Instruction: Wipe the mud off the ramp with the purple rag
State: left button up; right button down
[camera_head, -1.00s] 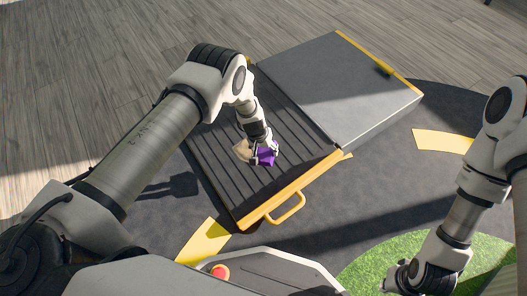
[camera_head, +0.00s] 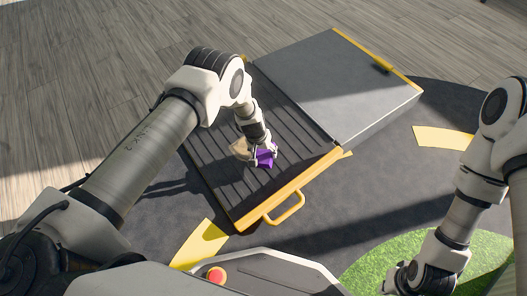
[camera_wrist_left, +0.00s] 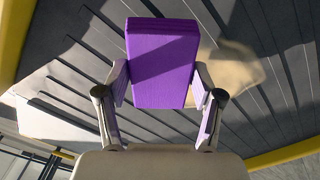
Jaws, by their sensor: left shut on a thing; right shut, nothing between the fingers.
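The ramp (camera_head: 283,182) is dark grey and ribbed, with yellow edging and a yellow handle at its near right side. My left gripper (camera_head: 261,152) is over the middle of the ramp, shut on the purple rag (camera_head: 265,158). In the left wrist view the rag (camera_wrist_left: 162,62) is a block-shaped piece between the two fingers. A tan mud patch (camera_head: 240,150) lies on the ramp beside the rag, partly hidden by gripper and rag. It also shows in the left wrist view (camera_wrist_left: 228,68), right of and behind the rag. My right gripper (camera_head: 398,277) is shut and empty at the lower right.
A flat grey platform (camera_head: 335,85) with a yellow far edge adjoins the ramp's upper right side. Green turf (camera_head: 375,265) and yellow floor markings (camera_head: 443,139) lie on the dark floor. Wooden planks (camera_head: 60,90) cover the floor at left and back.

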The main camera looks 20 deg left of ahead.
pick_arm(q)
jog(key=shift+w+d+f+b, duration=0.1)
jog(key=shift+w+f+b, duration=0.1)
jog(key=shift+f+b, duration=0.8)
